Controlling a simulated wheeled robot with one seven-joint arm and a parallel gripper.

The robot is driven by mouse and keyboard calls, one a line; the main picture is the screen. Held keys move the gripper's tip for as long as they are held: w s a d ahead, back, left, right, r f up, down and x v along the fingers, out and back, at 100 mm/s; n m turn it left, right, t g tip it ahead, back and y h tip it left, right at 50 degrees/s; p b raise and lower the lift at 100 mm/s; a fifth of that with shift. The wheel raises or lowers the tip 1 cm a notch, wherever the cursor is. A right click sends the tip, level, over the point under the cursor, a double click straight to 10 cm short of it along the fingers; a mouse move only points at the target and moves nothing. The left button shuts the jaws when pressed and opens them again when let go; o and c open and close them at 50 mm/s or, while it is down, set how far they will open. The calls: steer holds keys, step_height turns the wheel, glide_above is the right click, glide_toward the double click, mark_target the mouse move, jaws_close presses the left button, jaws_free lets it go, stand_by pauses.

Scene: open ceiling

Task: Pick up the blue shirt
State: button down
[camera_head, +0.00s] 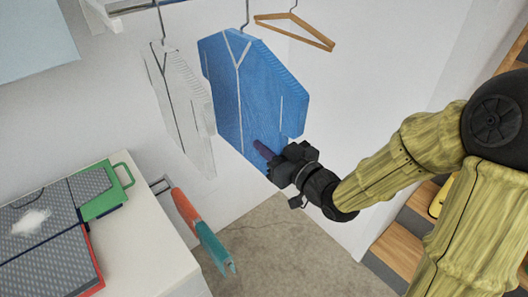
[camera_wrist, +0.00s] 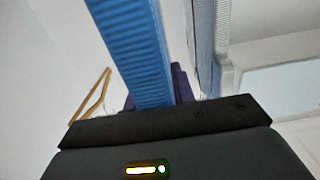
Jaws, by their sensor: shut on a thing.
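The blue shirt (camera_head: 240,85) hangs upright from a hook on the rail, in the middle of the head view. My gripper (camera_head: 268,154) is at the lower right part of the shirt, with its fingers at the fabric. In the wrist view the shirt's blue edge (camera_wrist: 137,50) runs down between the dark purple fingers of my gripper (camera_wrist: 155,92). My gripper is shut on the shirt. The fingertips are partly hidden behind the shirt.
A white shirt (camera_head: 180,105) hangs just left of the blue one. An empty wooden hanger (camera_head: 298,28) hangs to the right. A white cabinet (camera_head: 150,250) with cases on top stands at lower left, and an orange and teal item (camera_head: 203,232) is beside it. Wooden shelves (camera_head: 398,250) are at right.

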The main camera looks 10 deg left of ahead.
mark_target(279, 153)
steer(key=b+v, duration=0.2)
steer(key=b, duration=0.1)
steer(key=shift+w+f, duration=0.1)
steer(key=shift+f, duration=0.1)
steer(key=shift+s+d+r+b, duration=0.15)
steer(key=shift+s+d+b, duration=0.35)
steer(key=shift+b, duration=0.75)
